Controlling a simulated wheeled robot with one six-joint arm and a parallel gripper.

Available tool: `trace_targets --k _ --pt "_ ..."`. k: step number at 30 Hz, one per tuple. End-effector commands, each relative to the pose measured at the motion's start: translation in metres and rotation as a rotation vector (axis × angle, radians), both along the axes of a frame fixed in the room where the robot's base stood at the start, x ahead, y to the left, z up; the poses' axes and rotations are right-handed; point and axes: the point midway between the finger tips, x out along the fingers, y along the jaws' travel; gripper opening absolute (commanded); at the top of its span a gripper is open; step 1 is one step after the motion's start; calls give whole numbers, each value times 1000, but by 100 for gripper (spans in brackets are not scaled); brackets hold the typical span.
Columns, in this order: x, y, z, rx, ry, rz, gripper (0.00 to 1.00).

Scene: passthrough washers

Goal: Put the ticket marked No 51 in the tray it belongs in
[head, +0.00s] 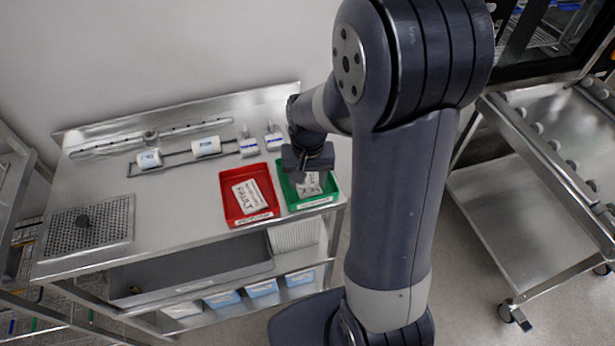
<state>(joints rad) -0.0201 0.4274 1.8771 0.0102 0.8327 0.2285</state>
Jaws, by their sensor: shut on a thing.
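My gripper (308,172) is over the green tray (330,199) on the steel bench, shut on a white ticket. The ticket (310,187) has dark writing too small to read, so I cannot make out No 51. It shows just below the jaws, within the green tray's outline; I cannot tell whether it touches the tray floor. The red tray (228,206) stands directly left of the green one. A white card (251,197) lies in it, with large letters that look like FAULT. Both trays have a white label on the front edge.
A perforated drain plate (88,226) is at the left. A steel trolley (545,220) stands at the right. The bench between drain plate and red tray is clear.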

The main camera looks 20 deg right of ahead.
Motion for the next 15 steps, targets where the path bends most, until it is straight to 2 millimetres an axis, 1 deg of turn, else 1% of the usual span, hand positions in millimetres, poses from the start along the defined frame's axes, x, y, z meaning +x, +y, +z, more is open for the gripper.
trace_targets --k 2,3,12,15 --pt "0 0 0 0 0 0 27" --pt "0 0 0 0 0 0 52" --pt "0 0 0 0 0 0 76" --pt "0 0 0 0 0 0 76"
